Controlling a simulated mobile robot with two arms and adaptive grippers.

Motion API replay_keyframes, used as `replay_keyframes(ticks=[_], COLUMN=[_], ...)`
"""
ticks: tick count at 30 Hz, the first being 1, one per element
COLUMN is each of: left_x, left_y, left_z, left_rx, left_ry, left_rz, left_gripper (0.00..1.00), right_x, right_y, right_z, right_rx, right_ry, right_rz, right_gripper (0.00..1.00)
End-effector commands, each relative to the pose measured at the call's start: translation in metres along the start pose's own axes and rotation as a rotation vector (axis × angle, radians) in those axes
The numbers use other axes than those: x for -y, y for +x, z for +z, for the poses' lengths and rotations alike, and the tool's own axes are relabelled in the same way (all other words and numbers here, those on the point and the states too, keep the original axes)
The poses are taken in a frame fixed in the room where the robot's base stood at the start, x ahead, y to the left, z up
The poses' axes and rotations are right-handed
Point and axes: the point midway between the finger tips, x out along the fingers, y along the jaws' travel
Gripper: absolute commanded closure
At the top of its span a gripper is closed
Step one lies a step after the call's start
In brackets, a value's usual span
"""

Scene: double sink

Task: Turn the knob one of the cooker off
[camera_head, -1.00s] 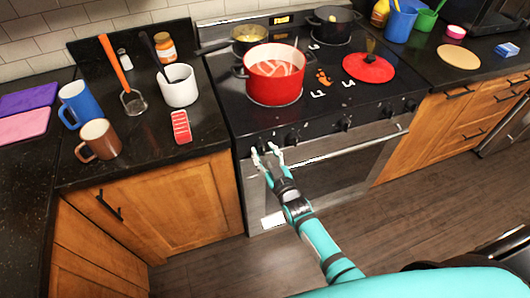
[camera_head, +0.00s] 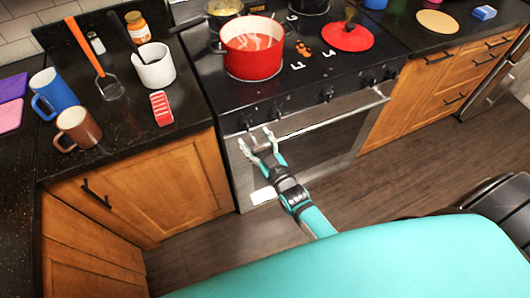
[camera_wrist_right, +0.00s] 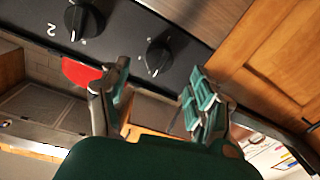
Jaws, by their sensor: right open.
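The cooker's front panel (camera_head: 300,106) carries a row of black knobs. The leftmost knob (camera_head: 247,122) is just above my right gripper (camera_head: 256,138) in the head view. My right gripper is open and empty, in front of the panel's left end, with its fingers pointing at the panel. In the right wrist view a knob (camera_wrist_right: 160,56) with a white mark stands beyond the gap between the fingers (camera_wrist_right: 155,88), apart from them. Another knob (camera_wrist_right: 83,18), beside a printed 2, is at upper left. My left gripper is not in view.
A red pot (camera_head: 252,50) and a red lid (camera_head: 347,36) are on the cooktop. The oven door handle (camera_head: 330,120) runs below the knobs. The left counter holds a white mug (camera_head: 154,70), a blue mug (camera_head: 55,92) and a brown mug (camera_head: 77,130).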

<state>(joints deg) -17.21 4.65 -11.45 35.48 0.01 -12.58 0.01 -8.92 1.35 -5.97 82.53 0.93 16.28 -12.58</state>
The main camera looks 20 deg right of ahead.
Motion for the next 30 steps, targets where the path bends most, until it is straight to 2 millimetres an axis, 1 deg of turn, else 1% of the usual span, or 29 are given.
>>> replay_keyframes(ticks=[1, 3, 6, 10, 15, 30], left_x=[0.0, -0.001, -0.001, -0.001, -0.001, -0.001], left_y=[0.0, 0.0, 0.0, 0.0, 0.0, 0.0], left_z=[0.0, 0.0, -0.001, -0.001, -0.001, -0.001], left_rx=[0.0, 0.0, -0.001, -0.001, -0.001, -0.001], left_ry=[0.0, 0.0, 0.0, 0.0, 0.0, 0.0], left_rz=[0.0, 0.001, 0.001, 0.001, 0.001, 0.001], left_gripper=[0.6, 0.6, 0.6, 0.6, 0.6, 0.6], right_x=[0.0, 0.0, 0.0, 0.0, 0.0, 0.0], right_y=[-0.013, -0.028, -0.046, -0.062, -0.07, -0.07], right_z=[0.002, 0.001, 0.001, 0.001, 0.0, 0.001], right_rx=[0.003, 0.002, 0.003, 0.002, 0.0, 0.001], right_ry=[0.0, -0.001, -0.001, -0.001, -0.001, -0.001], right_rz=[-0.001, 0.0, -0.001, -0.001, 0.0, -0.001], right_gripper=[0.37, 0.37, 0.37, 0.37, 0.37, 0.37])
